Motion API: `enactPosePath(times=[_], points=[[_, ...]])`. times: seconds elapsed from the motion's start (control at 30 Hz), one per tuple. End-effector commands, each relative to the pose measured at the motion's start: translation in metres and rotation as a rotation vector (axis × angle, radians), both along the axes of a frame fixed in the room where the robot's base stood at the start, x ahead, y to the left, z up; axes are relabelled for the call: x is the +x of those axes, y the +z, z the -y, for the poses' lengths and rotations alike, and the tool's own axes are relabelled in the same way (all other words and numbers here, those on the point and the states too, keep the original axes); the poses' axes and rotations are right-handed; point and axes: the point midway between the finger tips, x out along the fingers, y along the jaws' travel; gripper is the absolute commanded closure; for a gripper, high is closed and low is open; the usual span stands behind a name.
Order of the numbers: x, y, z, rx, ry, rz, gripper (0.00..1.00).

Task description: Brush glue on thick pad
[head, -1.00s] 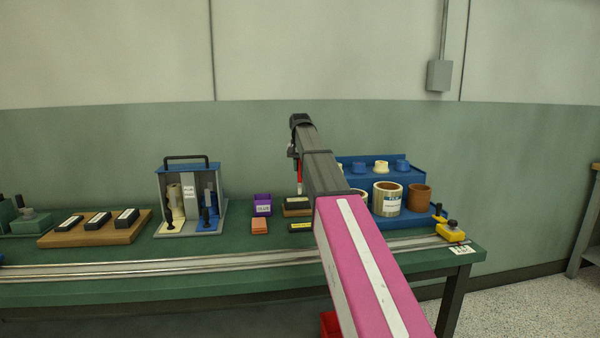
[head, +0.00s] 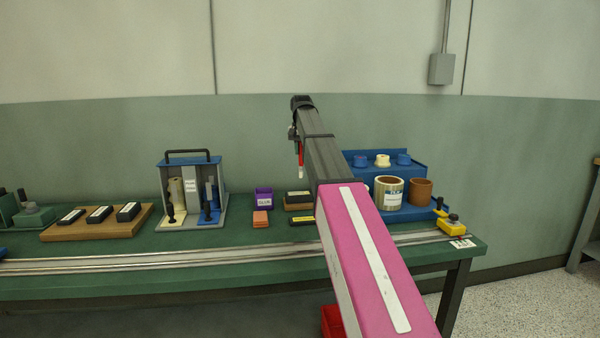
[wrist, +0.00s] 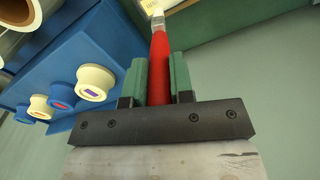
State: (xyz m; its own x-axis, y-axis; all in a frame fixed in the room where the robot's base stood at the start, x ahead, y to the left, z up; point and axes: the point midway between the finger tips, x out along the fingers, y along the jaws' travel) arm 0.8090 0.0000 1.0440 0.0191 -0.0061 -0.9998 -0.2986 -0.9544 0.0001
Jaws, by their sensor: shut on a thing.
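My gripper (wrist: 160,76) is shut on a brush, its two green fingers on either side of the red handle (wrist: 160,62). In the head view the brush (head: 300,157) hangs tip down, with its pale tip above the bench. A purple glue box (head: 264,199) stands to the left of the brush. Near it are a small orange block (head: 261,218), a black labelled piece (head: 298,196) on a wooden base, and another black piece with a yellow label (head: 301,219). I cannot tell which is the thick pad. My arm hides part of the bench.
A blue rack (head: 408,157) with rolls and spools stands right of my arm. A grey tool holder (head: 176,184) and a wooden board with black blocks (head: 91,229) are to the left. A metal rail (head: 150,264) runs along the green bench's front.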

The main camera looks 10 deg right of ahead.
Motion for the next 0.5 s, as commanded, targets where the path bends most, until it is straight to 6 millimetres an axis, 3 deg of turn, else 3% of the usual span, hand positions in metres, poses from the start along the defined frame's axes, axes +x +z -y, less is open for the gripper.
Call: enactPosePath(times=[0.5], points=[[0.0,-0.0014,0.0,0.0,0.0,0.0,1.0]])
